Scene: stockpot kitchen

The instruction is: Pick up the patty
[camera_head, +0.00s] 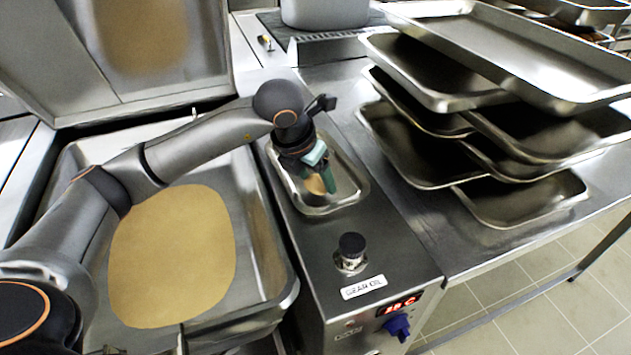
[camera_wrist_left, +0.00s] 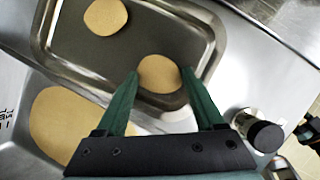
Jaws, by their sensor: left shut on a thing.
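My left gripper (camera_head: 325,182) reaches down into the small metal tray (camera_head: 352,200) on the counter beside the large pan. Its green fingers are closed on the sides of a round tan patty (camera_head: 315,188). In the left wrist view the held patty (camera_wrist_left: 160,74) sits between the fingertips (camera_wrist_left: 162,78), over the tray (camera_wrist_left: 204,45). A second tan patty (camera_wrist_left: 105,16) lies in the tray, apart from the held one; the arm hides it in the head view. I cannot tell whether the held patty still touches the tray floor.
The large pan (camera_head: 268,235) at left holds a tan layer (camera_head: 175,255), and its lid (camera_head: 150,95) stands raised behind. A black knob (camera_head: 352,244) rises in front of the tray. Stacked metal trays (camera_head: 430,75) crowd the counter at right. A pot (camera_head: 325,12) stands at the back.

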